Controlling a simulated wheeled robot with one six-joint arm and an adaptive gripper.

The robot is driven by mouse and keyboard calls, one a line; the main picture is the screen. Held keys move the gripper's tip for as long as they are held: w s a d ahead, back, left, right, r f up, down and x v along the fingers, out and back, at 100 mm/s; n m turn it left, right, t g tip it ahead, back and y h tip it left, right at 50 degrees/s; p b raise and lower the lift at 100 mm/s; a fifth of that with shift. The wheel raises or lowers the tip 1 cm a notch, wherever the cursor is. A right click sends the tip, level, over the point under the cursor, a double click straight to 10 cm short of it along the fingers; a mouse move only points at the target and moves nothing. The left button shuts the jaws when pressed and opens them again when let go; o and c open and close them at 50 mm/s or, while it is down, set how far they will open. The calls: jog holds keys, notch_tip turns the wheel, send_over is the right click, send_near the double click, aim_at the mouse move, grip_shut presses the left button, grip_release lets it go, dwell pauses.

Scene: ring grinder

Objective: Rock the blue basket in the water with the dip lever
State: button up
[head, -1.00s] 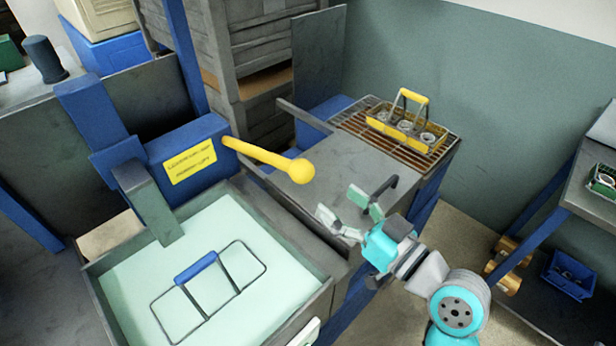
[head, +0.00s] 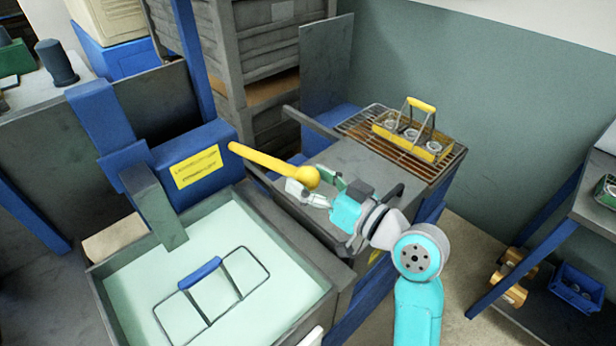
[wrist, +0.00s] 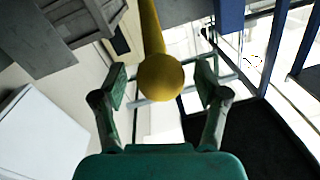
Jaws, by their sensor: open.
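The yellow dip lever (head: 262,161) sticks out to the right from a blue housing with a yellow label and ends in a round knob. My gripper (head: 312,185) is open at the knob. In the wrist view the yellow knob (wrist: 160,78) shows between the two spread fingers (wrist: 160,90), with a visible gap on each side. The blue basket's blue handle (head: 200,272) and thin wire frame stand out of the pale water (head: 140,275) in the grey tank (head: 290,297). The rest of the basket is hidden under the water.
A grey lidded surface (head: 350,165) lies behind my gripper, with a dark curved handle close to my wrist. A yellow basket (head: 430,147) with round parts stands on a brown rack. A shelf with a blue bin (head: 578,285) is at the right.

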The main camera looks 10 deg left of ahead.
jog(key=shift+w+a, duration=0.2)
jog(key=shift+a, duration=0.1)
grip_shut()
jog(key=w+a+r+h, duration=0.1)
jog(key=a+r, duration=0.1)
jog(key=r, duration=0.3)
jog(key=w+a+r+g+h, duration=0.1)
jog(key=w+a+r, duration=0.1)
jog(key=r, duration=0.4)
jog(key=shift+w+a, duration=0.25)
grip_release()
jog(key=shift+f+g, duration=0.1)
jog(key=shift+g, duration=0.2)
